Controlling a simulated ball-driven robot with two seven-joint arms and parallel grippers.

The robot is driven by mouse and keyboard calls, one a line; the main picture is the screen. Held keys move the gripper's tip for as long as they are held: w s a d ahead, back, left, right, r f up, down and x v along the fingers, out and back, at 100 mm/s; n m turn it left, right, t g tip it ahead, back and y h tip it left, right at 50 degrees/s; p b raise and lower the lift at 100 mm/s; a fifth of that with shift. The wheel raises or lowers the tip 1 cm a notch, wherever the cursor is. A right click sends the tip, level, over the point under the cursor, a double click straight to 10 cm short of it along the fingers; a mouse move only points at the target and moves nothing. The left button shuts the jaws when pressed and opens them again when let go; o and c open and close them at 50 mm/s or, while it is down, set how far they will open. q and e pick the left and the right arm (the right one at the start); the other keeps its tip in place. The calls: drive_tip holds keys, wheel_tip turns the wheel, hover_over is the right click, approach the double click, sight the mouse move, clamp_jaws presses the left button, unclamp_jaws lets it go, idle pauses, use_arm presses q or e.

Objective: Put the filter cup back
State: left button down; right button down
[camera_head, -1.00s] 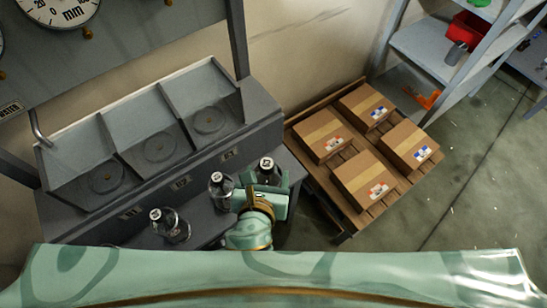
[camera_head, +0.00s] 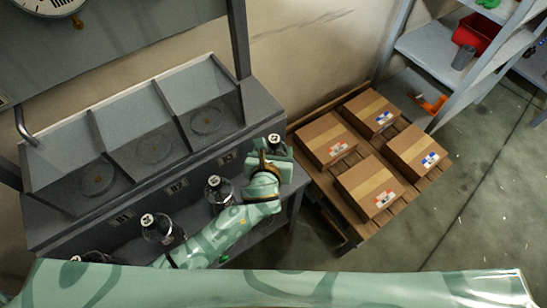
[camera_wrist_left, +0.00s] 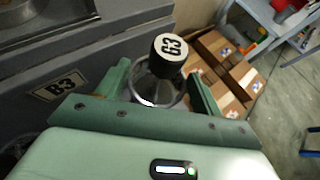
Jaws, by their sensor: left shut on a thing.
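The cup looks close to upright. Its lower part is hidden by the gripper, so I cannot tell whether it touches the shelf. My right gripper is not in view.
Similar black-topped vessels (camera_head: 219,193) (camera_head: 158,229) stand along the shelf to the left, partly behind my arm. The grey three-bay station (camera_head: 140,190) rises behind; its B3 plate (camera_wrist_left: 60,86) is beside the gripper. A pallet (camera_head: 345,240) with cardboard boxes (camera_head: 370,187) stands right.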

use_arm(q)
drive_tip(key=f, duration=0.1)
drive_tip(key=f+b, duration=0.2)
drive_tip(key=shift+w+f, duration=0.3)
drive_tip(key=shift+f, duration=0.1)
drive_tip(key=shift+r, duration=0.1)
drive_tip(key=shift+c, duration=1.2)
unclamp_jaws()
drive_tip(key=shift+s, duration=0.1)
